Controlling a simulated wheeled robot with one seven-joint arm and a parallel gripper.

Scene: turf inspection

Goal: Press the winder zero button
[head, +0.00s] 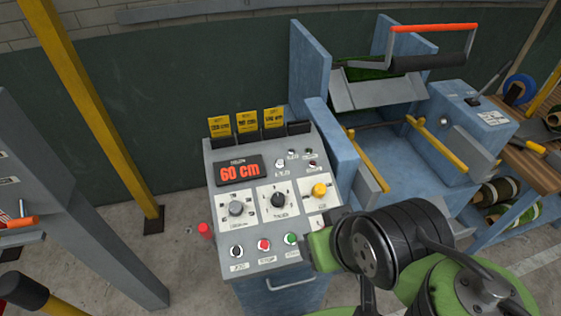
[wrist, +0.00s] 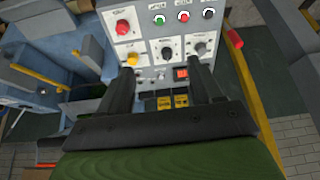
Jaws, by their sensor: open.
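The winder's control panel (head: 262,190) is a grey sloped box with a red display (head: 239,171) reading 60 cm. Its front row has a black button in a white ring (head: 236,251), a red button (head: 264,245) and a green button (head: 291,239). The wrist view shows the same black one (wrist: 208,13), red one (wrist: 183,16) and green one (wrist: 159,19). The labels are too small to read, so I cannot tell which is zero. My gripper (wrist: 163,70) is open and empty over the panel; in the head view its fingers are not clearly visible.
The panel also carries a grey knob (head: 236,208), a black knob (head: 278,200) and a yellow knob (head: 319,189). A large red knob (wrist: 122,27) shows in the wrist view. Yellow tags (head: 246,122) stand behind the panel. The blue winder frame (head: 310,75) rises at the right.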

